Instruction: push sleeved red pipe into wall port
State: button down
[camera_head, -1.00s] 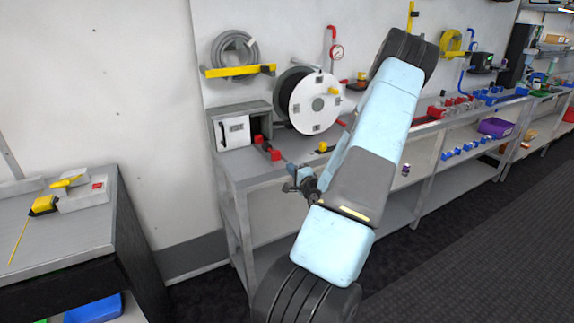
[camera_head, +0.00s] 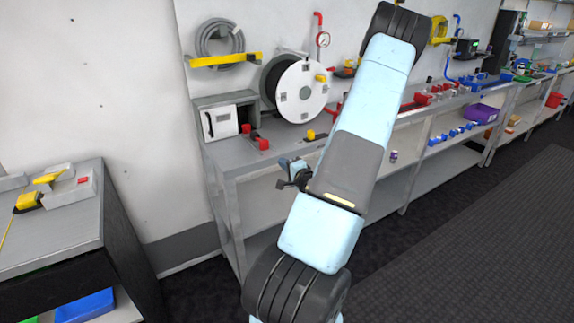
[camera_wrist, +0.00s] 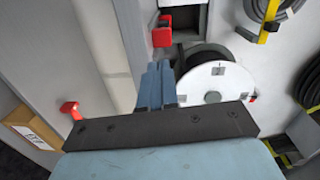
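Red pipe pieces (camera_head: 262,142) lie at the left end of the workbench, by the dark opening of a grey-and-white box (camera_head: 222,122). In the wrist view red parts (camera_wrist: 162,37) show just beyond my fingertips. I cannot tell which piece carries the sleeve, or whether any sits in a port. My gripper (camera_head: 288,168) is at the bench's front edge, to the right of and nearer than the red pieces, apart from them. In the wrist view my gripper's blue fingers (camera_wrist: 157,72) stand close together with no clear gap and nothing visible between them.
A white-faced reel (camera_head: 300,92) stands behind the bench top. A coiled grey hose (camera_head: 219,42) hangs above a yellow bracket. A small yellow part (camera_head: 310,135) is on the bench. A side table (camera_head: 50,235) stands at left, with floor between. My arm hides the bench middle.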

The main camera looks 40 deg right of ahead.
jog(key=w+a+r+n+g, duration=0.5)
jog(key=w+a+r+n, duration=0.1)
jog(key=a+n, duration=0.15)
jog(key=s+a+r+n+g, duration=0.25)
jog(key=a+r+n, duration=0.25)
jog(key=a+r, duration=0.4)
jog(key=s+a+r+n+g+y, duration=0.1)
jog(key=s+a+r+n+g, duration=0.1)
jog(key=s+a+r, duration=0.5)
jog(key=s+a+r+n+g+y, duration=0.1)
jog(key=s+a+r+n, duration=0.4)
jog(key=s+a, duration=0.7)
jog(key=shift+s+a+r+g+y, duration=0.2)
jog(key=shift+s+r+g+y, duration=0.15)
jog(key=shift+s+r+y, duration=0.45)
jog(key=c, duration=1.9)
grip_release()
jog(key=shift+s, duration=0.35)
